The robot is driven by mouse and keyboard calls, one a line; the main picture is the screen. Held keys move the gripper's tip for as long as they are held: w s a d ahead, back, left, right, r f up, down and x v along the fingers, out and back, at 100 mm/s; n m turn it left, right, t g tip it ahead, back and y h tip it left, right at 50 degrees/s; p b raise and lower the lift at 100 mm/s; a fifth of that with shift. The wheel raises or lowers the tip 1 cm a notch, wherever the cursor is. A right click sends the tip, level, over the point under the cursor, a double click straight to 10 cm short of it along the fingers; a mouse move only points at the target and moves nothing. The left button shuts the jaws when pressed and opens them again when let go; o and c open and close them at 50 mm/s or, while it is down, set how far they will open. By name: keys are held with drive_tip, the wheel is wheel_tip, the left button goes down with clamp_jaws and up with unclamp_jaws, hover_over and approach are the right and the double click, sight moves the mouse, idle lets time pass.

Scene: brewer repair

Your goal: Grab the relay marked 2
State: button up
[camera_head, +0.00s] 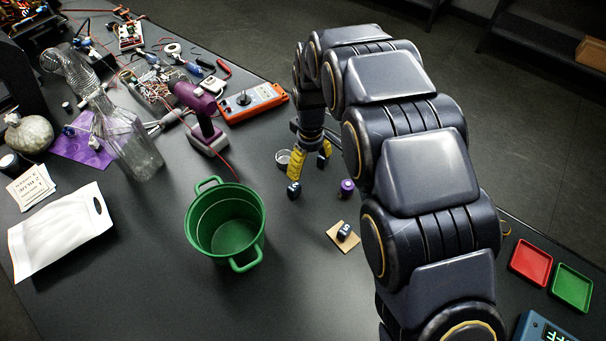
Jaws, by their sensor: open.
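A small dark relay (294,190) stands on the black table just below one yellow fingertip of my gripper; its pale mark is too small to read. A second dark relay (343,232) sits on a tan square pad (335,241) nearer the camera. Its white mark looks like a 5 or S, but I cannot be sure. I cannot tell which relay is marked 2. My gripper (309,171) points down with its yellow fingers apart, and I see nothing held between them. My arm hides part of the table to the right.
A purple-topped cylinder (347,188) stands right of my gripper, and a small round clear container (283,158) stands at its left. A green pot (233,238) is at centre left. Red (531,262) and green (573,287) trays lie at right. Tools clutter the back left.

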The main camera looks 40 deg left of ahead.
sight(294, 186)
drive_tip(key=shift+n, duration=0.7)
drive_tip(key=a+f, duration=0.1)
drive_tip(key=s+a+f, duration=0.1)
drive_tip(key=a+f, duration=0.1)
drive_tip(key=a, duration=0.1)
drive_tip(key=shift+s+f, duration=0.2)
drive_tip(key=shift+s, duration=0.1)
wheel_tip(294, 186, down, 3)
drive_tip(key=shift+d+r, duration=0.1)
drive_tip(key=shift+r, duration=0.1)
drive_tip(key=f, duration=0.3)
drive_tip(key=w+f, duration=0.1)
drive_tip(key=f, duration=0.1)
drive_tip(key=shift+r, duration=0.1)
clamp_jaws()
